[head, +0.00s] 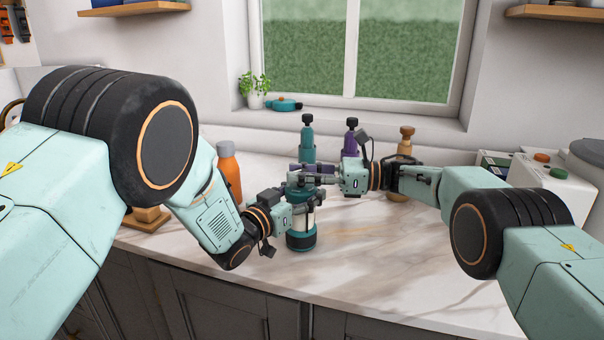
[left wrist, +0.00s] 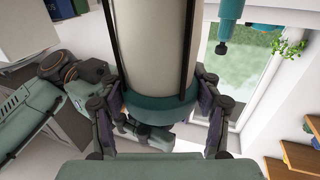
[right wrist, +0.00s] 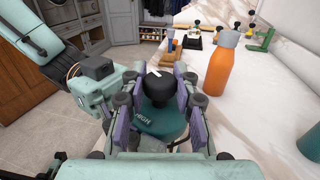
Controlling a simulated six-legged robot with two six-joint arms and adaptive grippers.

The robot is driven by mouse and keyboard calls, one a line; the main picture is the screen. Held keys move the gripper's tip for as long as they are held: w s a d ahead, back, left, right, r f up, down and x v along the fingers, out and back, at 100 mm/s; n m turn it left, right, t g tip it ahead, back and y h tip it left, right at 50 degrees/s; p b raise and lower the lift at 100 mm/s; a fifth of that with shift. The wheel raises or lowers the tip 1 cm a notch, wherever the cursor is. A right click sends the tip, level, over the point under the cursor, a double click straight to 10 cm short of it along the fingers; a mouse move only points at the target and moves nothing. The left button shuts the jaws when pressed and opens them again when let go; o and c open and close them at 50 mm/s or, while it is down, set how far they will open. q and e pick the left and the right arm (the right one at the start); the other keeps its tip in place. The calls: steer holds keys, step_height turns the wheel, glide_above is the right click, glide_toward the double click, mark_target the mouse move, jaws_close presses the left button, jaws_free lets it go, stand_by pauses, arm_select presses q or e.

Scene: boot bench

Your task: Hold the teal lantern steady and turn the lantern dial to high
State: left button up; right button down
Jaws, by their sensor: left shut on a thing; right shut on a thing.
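The teal lantern (head: 301,241) stands upright on the marble counter, with a teal base and a pale cylinder. My left gripper (head: 299,205) is shut on its body from the left. In the left wrist view the lantern's pale cylinder and teal band (left wrist: 160,107) sit between the fingers. My right gripper (head: 318,179) is at the lantern's top, coming from the right. In the right wrist view its fingers are shut on the black lantern dial (right wrist: 158,88). The word HIGH shows on the teal top (right wrist: 160,124) below the dial.
An orange bottle (head: 229,174) stands to the left of the lantern. A teal bottle-like item (head: 307,141), a purple one (head: 351,136) and a wooden one (head: 406,141) stand behind. A pale box with coloured knobs (head: 545,177) is at right. The front right counter is clear.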

steer(key=c, duration=1)
jaws_free()
steer(key=d, duration=0.8)
steer(key=s+d, duration=0.1)
steer(key=d, duration=0.3)
steer(key=shift+s, duration=0.1)
steer(key=shift+r, duration=0.1)
